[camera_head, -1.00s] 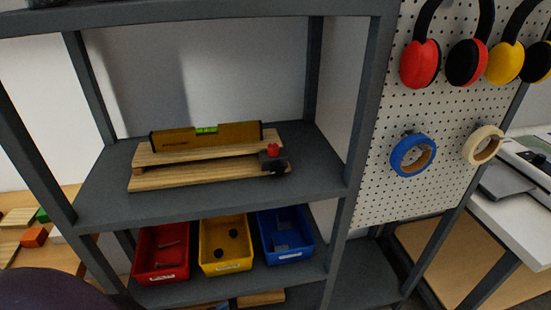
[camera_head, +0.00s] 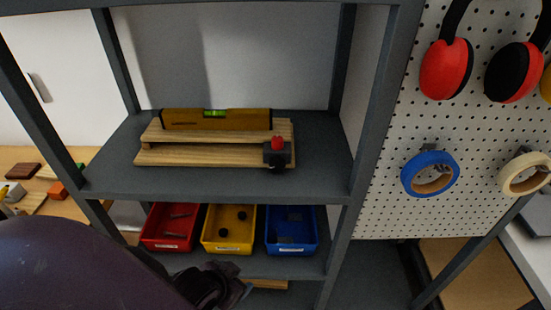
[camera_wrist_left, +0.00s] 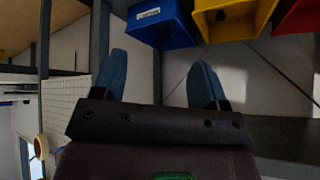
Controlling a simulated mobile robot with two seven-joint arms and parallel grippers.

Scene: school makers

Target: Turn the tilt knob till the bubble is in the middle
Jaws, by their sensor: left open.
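A yellow spirit level (camera_head: 240,119) with a green vial (camera_head: 215,113) lies on a wooden tilt stand (camera_head: 200,155) on the grey middle shelf. The bubble is too small to place in the vial. The red tilt knob (camera_head: 277,143) sits on a dark block at the stand's right end. My left gripper (camera_head: 225,290) is low at the front, below the knob and in front of the lower shelf. In the left wrist view its two blue fingers (camera_wrist_left: 157,82) are apart with nothing between them. My right gripper does not show.
Red (camera_head: 171,227), yellow (camera_head: 229,229) and blue (camera_head: 291,230) bins stand on the lower shelf. Grey shelf posts (camera_head: 372,110) frame the sides. A pegboard (camera_head: 400,215) at right holds ear muffs (camera_head: 447,70) and tape rolls (camera_head: 430,174). The shelf in front of the stand is bare.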

